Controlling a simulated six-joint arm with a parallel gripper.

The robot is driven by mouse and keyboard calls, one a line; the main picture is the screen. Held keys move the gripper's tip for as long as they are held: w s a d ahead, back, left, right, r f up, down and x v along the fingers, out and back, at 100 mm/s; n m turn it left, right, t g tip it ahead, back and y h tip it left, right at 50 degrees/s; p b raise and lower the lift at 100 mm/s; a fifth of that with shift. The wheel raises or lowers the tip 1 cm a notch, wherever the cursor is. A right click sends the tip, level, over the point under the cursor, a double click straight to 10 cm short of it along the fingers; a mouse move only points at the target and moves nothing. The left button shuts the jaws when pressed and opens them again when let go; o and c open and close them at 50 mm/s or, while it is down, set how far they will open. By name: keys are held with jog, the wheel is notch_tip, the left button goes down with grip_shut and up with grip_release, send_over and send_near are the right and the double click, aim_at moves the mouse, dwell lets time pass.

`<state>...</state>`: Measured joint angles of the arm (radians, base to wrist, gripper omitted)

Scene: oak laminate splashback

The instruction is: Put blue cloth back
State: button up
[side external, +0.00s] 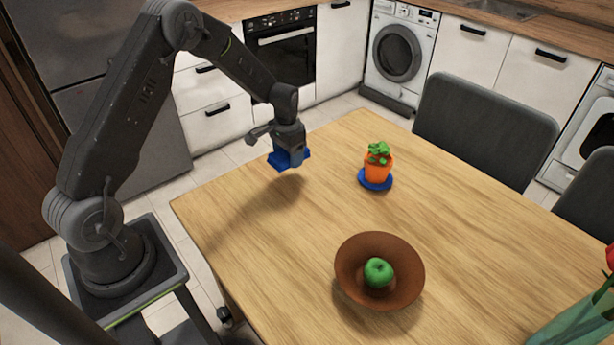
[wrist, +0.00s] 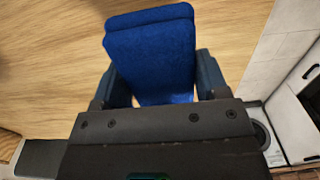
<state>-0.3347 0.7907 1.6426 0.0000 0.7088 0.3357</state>
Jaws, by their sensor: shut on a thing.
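The blue cloth (side external: 280,162) is in my gripper (side external: 290,160), held above the table near its far left edge. In the wrist view the folded blue cloth (wrist: 152,50) fills the space between the two fingers of my gripper (wrist: 155,85), which are shut on it. A shadow of the arm falls on the wood below. In the side view the fingers hide part of the cloth.
A brown bowl (side external: 350,278) holds a green apple (side external: 378,272). The wooden table (side external: 250,250) is clear at front left. Grey chairs (side external: 480,130) stand behind it.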

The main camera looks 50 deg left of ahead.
send_over(307, 182)
notch_tip(307, 182, down, 3)
jog(key=shift+f, duration=2.05)
jog(key=shift+f, duration=0.15)
jog(key=o, duration=1)
jog(key=shift+c, duration=0.2)
